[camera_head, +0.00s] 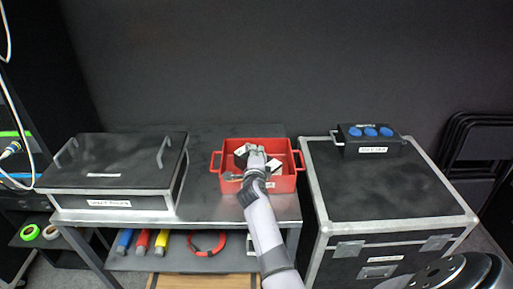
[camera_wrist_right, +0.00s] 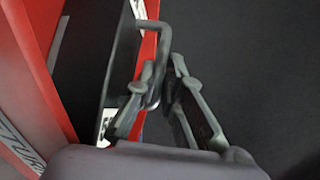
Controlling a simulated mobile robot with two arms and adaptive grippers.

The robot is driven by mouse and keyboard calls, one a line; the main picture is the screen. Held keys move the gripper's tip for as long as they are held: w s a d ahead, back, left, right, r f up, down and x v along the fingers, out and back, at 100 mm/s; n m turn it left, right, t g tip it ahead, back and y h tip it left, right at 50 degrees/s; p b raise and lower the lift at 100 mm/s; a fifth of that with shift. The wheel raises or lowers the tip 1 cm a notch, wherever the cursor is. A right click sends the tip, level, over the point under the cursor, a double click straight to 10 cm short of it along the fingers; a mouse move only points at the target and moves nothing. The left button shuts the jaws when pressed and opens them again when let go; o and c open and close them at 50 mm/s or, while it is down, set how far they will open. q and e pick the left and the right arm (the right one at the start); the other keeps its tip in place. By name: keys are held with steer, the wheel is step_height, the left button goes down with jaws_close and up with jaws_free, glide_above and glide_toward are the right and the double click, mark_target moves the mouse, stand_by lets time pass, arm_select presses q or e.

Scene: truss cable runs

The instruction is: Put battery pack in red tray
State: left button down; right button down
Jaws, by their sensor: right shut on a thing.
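The red tray (camera_head: 286,184) stands on the grey worktable and has a loop handle at each side. A dark battery pack (camera_head: 240,161) with white labels shows inside the tray walls, partly hidden by my right gripper (camera_head: 252,153). In the right wrist view the dark pack (camera_wrist_right: 84,60) lies between red walls, and its grey bar handle (camera_wrist_right: 151,62) runs between the fingers of my right gripper (camera_wrist_right: 158,98). The right gripper is shut on this handle. I cannot tell whether the pack touches the tray floor. My left gripper is not in view.
A black lidded case (camera_head: 115,160) with two handles stands left of the tray. A large flight case (camera_head: 385,190) stands at the right, with a blue-socketed box (camera_head: 370,138) on it. The lower shelf holds coloured tubes and a red coil (camera_head: 207,243). Bare tabletop (camera_head: 202,190) separates case and tray.

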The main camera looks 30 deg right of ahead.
steer(key=shift+r, duration=0.3)
steer(key=c, duration=2.2)
jaws_free()
steer(key=shift+f, duration=0.35)
steer(key=o, duration=0.5)
steer(key=shift+s+r, duration=0.1)
steer(key=shift+r, duration=0.05)
